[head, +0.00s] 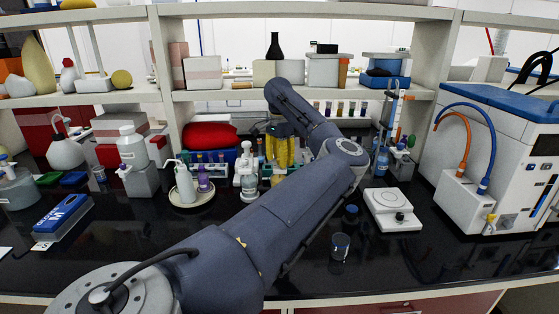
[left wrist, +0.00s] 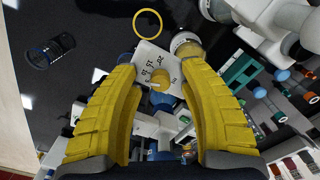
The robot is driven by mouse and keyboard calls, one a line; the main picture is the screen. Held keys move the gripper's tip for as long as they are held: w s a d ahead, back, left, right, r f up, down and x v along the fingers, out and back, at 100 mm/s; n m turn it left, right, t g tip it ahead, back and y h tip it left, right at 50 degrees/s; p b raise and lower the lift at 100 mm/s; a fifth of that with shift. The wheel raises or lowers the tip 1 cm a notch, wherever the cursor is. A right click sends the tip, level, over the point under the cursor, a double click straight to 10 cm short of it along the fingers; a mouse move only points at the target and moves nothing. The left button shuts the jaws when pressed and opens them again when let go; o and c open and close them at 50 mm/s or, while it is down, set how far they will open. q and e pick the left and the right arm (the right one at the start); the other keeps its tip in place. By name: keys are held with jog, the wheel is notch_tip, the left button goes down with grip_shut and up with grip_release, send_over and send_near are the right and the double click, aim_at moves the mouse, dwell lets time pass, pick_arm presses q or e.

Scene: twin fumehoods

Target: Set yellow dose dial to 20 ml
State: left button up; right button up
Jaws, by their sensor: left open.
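In the left wrist view, a white plate (left wrist: 153,58) with dark printed numbers faces the camera at a tilt. A small yellow dial (left wrist: 160,101) with a light pointer sits at the plate's lower part; I cannot read its setting surely. My left gripper (left wrist: 157,76) has its two yellow fingers spread on either side of the dial and plate, with nothing clasped. In the head view, the left gripper (head: 282,152) hangs at the back of the bench, fingers downward, partly covered by my arm. The dial cannot be made out there. My right gripper is not in view.
A white dispenser bottle (head: 248,182) stands left of the gripper, with a wash bottle (head: 185,185) on a round dish farther left. A glass beaker (head: 339,247) and a white flat device (head: 392,209) stand on the right. A shelf (head: 225,94) runs above. Front bench is mostly clear.

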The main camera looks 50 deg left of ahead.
pick_arm(q)
jog(key=shift+o, duration=0.4)
grip_shut()
jog(key=shift+m, duration=0.3)
jog(key=m, duration=0.3)
jog(key=shift+m, duration=0.4)
jog(key=m, duration=0.3)
jog(key=shift+m, duration=0.3)
jog(key=m, duration=0.4)
jog(key=shift+m, duration=1.8)
jog(key=shift+a+m, duration=0.1)
jog(key=shift+m, duration=0.2)
